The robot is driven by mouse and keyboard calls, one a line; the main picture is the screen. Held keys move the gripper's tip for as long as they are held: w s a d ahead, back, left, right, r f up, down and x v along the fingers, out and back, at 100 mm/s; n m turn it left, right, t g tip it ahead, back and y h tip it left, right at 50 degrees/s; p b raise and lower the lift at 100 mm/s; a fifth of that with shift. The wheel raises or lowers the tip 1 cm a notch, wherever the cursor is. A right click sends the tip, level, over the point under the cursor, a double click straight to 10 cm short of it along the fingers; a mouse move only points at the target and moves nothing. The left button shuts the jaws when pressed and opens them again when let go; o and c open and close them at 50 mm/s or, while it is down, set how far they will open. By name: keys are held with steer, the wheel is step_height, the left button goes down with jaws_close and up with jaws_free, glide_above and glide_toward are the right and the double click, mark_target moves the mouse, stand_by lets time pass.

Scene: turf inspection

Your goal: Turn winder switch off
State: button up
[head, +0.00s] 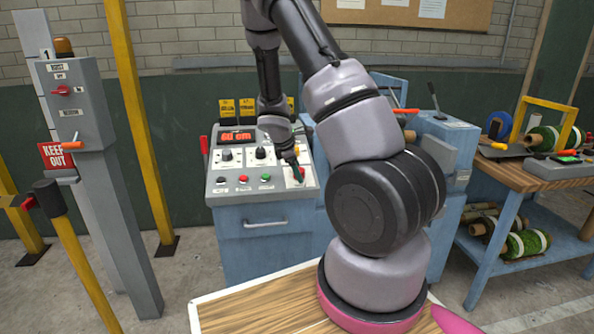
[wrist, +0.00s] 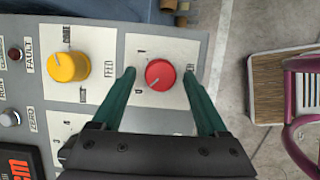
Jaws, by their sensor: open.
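A round red knob (wrist: 160,75) with a white pointer mark sits on the light grey panel in the wrist view. Small marks beside it look like a 1 and a 0, with the pointer towards the lower left. My gripper (wrist: 159,74) is open, its green fingers on either side of the knob with a visible gap at each side. Whether the tips touch the panel I cannot tell. In the head view my gripper (head: 297,172) is over the right part of the blue console's sloped panel (head: 225,191), hiding most of the knob. The knob's name label is not readable.
A yellow FEED knob (wrist: 67,66) is close to the left finger. A red-digit display (head: 236,137) and several buttons are on the panel. A grey post (head: 100,190) with a red switch (head: 63,91) and KEEP OUT sign stands left. A bench (head: 528,178) with rolls stands right.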

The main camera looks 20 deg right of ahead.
steer(key=v, duration=1)
steer(key=shift+a+r, duration=0.15)
steer(key=shift+r, duration=0.2)
steer(key=shift+s, duration=0.1)
steer(key=s+a+r+m+t+y, duration=0.2)
steer(key=s+a+r+m, duration=0.3)
steer(key=s+r+m, duration=0.4)
steer(key=s+a+r+m+t+y, duration=0.2)
steer(key=s+a+r+m+y, duration=0.3)
steer(key=s+r+m, duration=0.4)
steer(key=s+r, duration=0.6)
steer(key=shift+r+t, duration=0.25)
steer(key=shift+t, duration=0.05)
